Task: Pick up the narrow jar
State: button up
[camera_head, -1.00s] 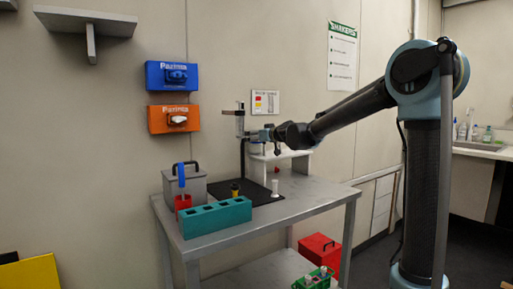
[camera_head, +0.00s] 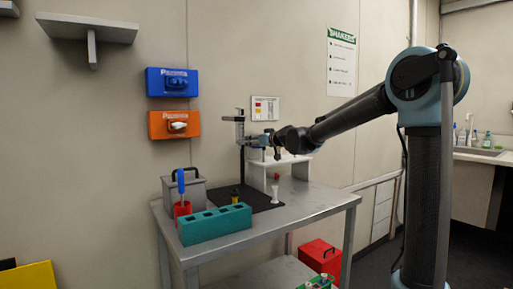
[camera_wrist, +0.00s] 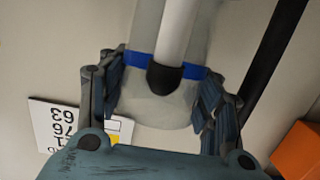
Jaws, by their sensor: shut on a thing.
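My gripper (camera_head: 249,141) is raised above the far part of the metal table, beside a dark upright stand (camera_head: 242,165). In the wrist view, my gripper (camera_wrist: 162,95) is shut on a clear, greyish narrow jar (camera_wrist: 160,107) with a blue band, one finger on each side. A white rod with a black rounded tip overlaps the jar's middle; I cannot tell whether it is inside or in front. In the head view a pale, clear upright vessel shows at the gripper's end, small and hard to make out. The jar's far end is cut off by the wrist view's edge.
The table (camera_head: 285,213) holds a teal rack (camera_head: 214,225), a grey case with a handle, a red holder, a dark mat, a small white cylinder (camera_head: 275,195) and a white raised shelf (camera_head: 292,161) under my arm. Blue and orange boxes hang on the wall.

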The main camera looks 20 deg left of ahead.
notch_tip(320, 180, up, 11)
jog(key=f+v, duration=0.3)
jog(key=v, duration=1.6)
jog(key=shift+s+d, duration=0.3)
jog(key=shift+s, duration=0.05)
